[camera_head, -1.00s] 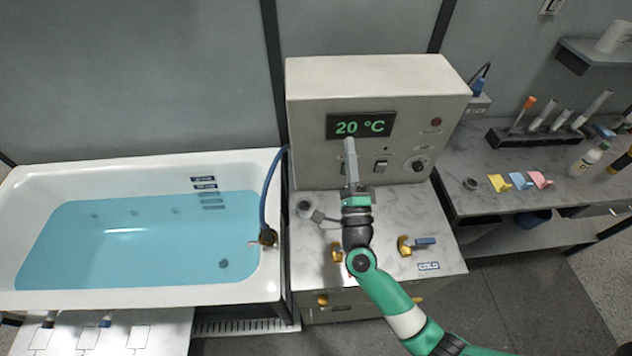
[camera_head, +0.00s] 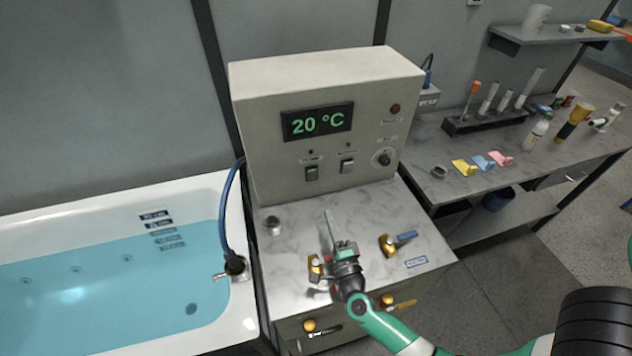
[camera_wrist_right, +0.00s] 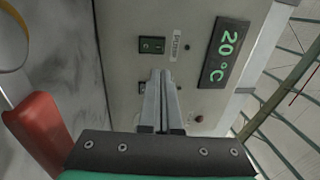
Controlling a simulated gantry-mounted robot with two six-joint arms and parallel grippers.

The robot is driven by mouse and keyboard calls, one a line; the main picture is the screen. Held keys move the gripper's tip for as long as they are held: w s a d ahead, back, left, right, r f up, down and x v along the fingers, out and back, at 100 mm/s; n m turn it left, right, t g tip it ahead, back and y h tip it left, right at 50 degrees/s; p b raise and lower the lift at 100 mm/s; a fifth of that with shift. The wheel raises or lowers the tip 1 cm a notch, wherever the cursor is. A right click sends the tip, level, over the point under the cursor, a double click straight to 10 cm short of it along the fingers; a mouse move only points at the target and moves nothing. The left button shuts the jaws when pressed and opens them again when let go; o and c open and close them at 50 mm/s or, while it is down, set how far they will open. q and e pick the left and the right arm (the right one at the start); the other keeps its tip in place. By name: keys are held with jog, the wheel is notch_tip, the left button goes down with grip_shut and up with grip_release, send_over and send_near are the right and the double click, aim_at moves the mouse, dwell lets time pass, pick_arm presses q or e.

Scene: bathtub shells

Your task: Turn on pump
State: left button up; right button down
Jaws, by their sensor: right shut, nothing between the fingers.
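The control box (camera_head: 255,120) stands on a marble-topped cabinet, and its display (camera_head: 318,122) reads 20 °C. My right gripper (camera_head: 327,212) is shut and empty, over the cabinet top in front of the box, apart from the switches. In the right wrist view its fingers (camera_wrist_right: 161,73) point at the panel. One switch (camera_wrist_right: 152,45) shows clear there; the other is partly hidden behind the fingers. My left gripper is not in view.
A bathtub (camera_head: 190,190) of blue water with a hose (camera_head: 228,195) is at left. Brass valves, one with a blue handle (camera_head: 405,237), stand on the cabinet top near my right gripper. A knob (camera_head: 382,157) is on the panel's right. A side bench (camera_head: 440,155) holds bottles and a tube rack.

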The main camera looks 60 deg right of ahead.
aim_at(313, 172)
jog(key=b+x, duration=0.2)
jog(key=x, duration=1.1)
